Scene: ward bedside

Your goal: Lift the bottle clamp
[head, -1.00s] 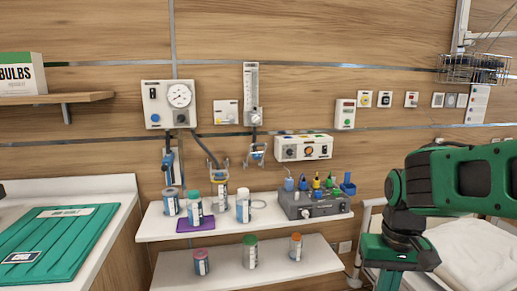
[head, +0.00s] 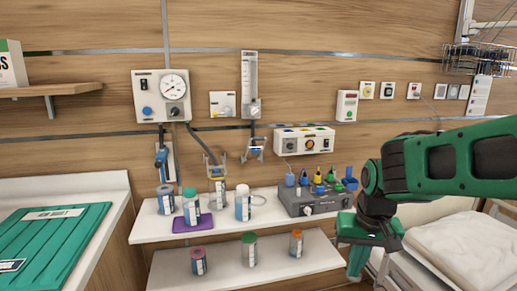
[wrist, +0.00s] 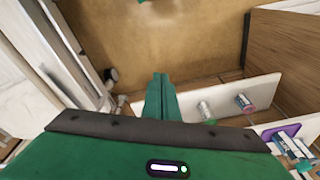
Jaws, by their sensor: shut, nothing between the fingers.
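Two clamp-like holders hang on the wall; I cannot tell for certain which is the bottle clamp. One metal-armed holder (head: 255,149) hangs below the flow meter and looks empty. The other holder (head: 217,172) hangs at the end of a grey hose, with a bottle (head: 217,193) at or just below it. My gripper (head: 356,270) is at the right, pointing down, in front of the shelves' right end and well apart from both holders. In the wrist view its green fingers (wrist: 160,82) are together and empty.
The upper shelf (head: 150,229) carries several bottles, a purple pad (head: 193,223) and a grey device (head: 313,204). The lower shelf (head: 175,275) holds three capped bottles. A green tray (head: 60,240) lies on the left counter; a bed (head: 465,245) stands right.

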